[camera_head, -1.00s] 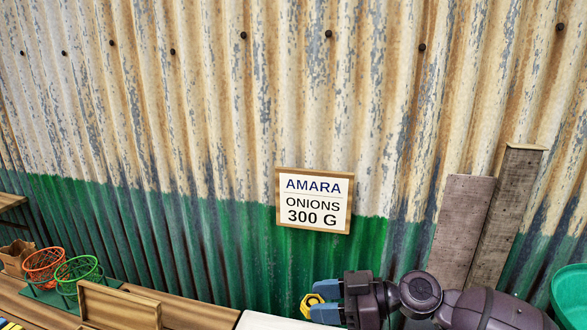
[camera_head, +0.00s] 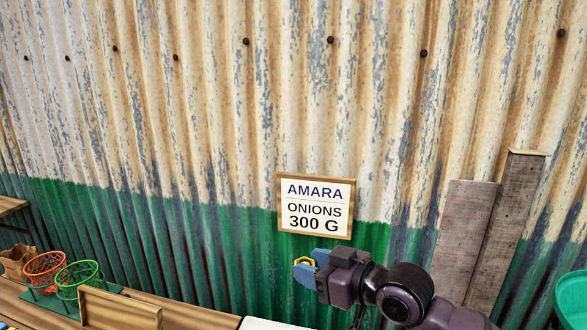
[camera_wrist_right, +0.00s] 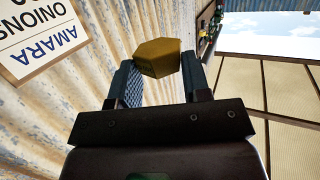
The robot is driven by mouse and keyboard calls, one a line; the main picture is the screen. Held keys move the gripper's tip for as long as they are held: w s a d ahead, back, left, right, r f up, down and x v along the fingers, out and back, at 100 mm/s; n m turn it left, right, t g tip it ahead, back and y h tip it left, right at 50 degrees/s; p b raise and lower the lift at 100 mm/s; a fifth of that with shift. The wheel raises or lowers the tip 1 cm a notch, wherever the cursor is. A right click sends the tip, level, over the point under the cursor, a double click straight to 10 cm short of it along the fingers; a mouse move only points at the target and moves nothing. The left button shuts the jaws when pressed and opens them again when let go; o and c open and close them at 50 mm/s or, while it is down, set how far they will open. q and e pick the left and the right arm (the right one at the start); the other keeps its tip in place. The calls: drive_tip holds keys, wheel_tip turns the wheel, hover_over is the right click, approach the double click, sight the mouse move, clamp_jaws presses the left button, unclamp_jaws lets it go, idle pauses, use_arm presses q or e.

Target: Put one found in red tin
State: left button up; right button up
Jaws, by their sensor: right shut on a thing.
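My right gripper (camera_head: 306,266) is shut on a yellow hexagonal piece (camera_head: 298,261) and holds it in the air in front of the wall, just below the sign. In the right wrist view, the yellow piece (camera_wrist_right: 157,58) sits between the two fingertips of the right gripper (camera_wrist_right: 158,78). The fingers partly cover it in the head view. No red tin shows in either view. My left gripper is not in view.
A framed sign (camera_head: 316,207) reading "AMARA ONIONS 300 G" hangs on the corrugated wall (camera_head: 200,120). Red (camera_head: 45,270) and green (camera_head: 78,278) wire baskets stand at the lower left, by a wooden box (camera_head: 118,310). Grey planks (camera_head: 463,235) and a green bowl (camera_head: 572,298) are at the right.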

drive_tip(key=s+d+f+m+t+h, duration=0.1)
drive_tip(key=d+f+m+t+h, duration=0.15)
drive_tip(key=d+m+h, duration=0.35)
drive_tip(key=s+d+f+m+t+h, duration=0.1)
drive_tip(key=d+f+m+t+h, duration=0.2)
drive_tip(key=d, duration=0.5)
drive_tip(key=s+d+f+m+h, duration=0.1)
drive_tip(key=s+d+f+h, duration=0.2)
drive_tip(key=f, duration=0.3)
drive_tip(key=shift+s, duration=0.45)
drive_tip(key=shift+t, duration=0.25)
